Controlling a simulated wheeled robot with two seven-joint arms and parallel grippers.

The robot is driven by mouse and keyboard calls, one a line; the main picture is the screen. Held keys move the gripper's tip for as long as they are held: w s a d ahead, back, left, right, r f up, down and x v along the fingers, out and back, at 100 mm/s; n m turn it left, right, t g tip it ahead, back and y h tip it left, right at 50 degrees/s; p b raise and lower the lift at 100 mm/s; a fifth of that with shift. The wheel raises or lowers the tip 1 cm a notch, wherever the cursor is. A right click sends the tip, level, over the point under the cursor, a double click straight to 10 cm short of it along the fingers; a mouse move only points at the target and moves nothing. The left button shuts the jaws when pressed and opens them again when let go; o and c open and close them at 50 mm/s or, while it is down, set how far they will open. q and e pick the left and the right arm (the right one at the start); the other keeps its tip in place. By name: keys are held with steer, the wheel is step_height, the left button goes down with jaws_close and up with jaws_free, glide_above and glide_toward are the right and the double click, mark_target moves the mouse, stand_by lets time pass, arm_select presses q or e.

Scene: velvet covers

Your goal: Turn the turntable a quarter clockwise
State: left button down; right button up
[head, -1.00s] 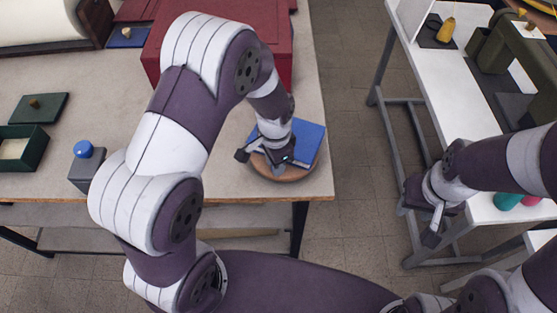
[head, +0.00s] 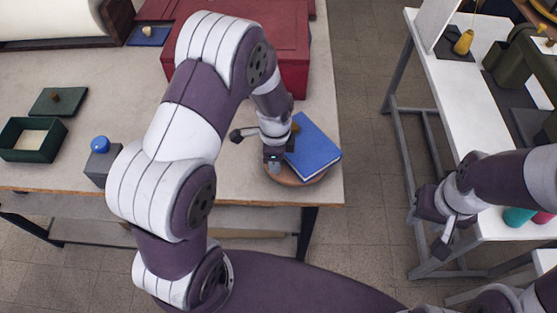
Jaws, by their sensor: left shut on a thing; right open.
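The turntable (head: 284,178) is a round brown disc at the front right corner of the left table, partly hidden by my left arm. A blue book-like block (head: 315,146) lies on it, set slantwise with its long side running from upper left to lower right. My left gripper (head: 274,163) points down at the turntable's left side, beside the block. It is shut on the turntable's edge, though its grip is small and partly hidden. My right gripper (head: 445,236) is open and empty, by the white table's near leg, away from the turntable.
A dark red box (head: 290,45) stands behind the turntable. A grey box with a blue knob (head: 100,160), a green open box (head: 32,138) and its lid (head: 58,101) are at the left. The white table (head: 455,95) stands across a floor gap.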

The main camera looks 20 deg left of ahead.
arm_select(q)
steer(key=shift+w+a+r+m, duration=0.1)
steer(key=shift+w+a+m, duration=0.55)
steer(key=shift+m, duration=0.55)
steer(key=shift+w+a+m, duration=0.5)
steer(key=shift+w+m, duration=0.1)
steer(key=shift+m, duration=0.6)
steer(key=shift+w+a+m, duration=0.25)
steer(key=shift+w+m, duration=0.2)
steer(key=shift+m, duration=0.35)
steer(key=shift+w+a+m, duration=0.25)
steer(key=shift+w+m, duration=0.2)
steer(key=shift+m, duration=0.35)
steer(key=shift+w+m, duration=0.2)
steer(key=shift+m, duration=0.1)
steer(key=c, duration=1.2)
jaws_free()
steer(key=shift+s, duration=0.1)
step_height(320, 180, up, 13)
steer(key=shift+f+b, duration=0.15)
steer(key=shift+b, duration=0.75)
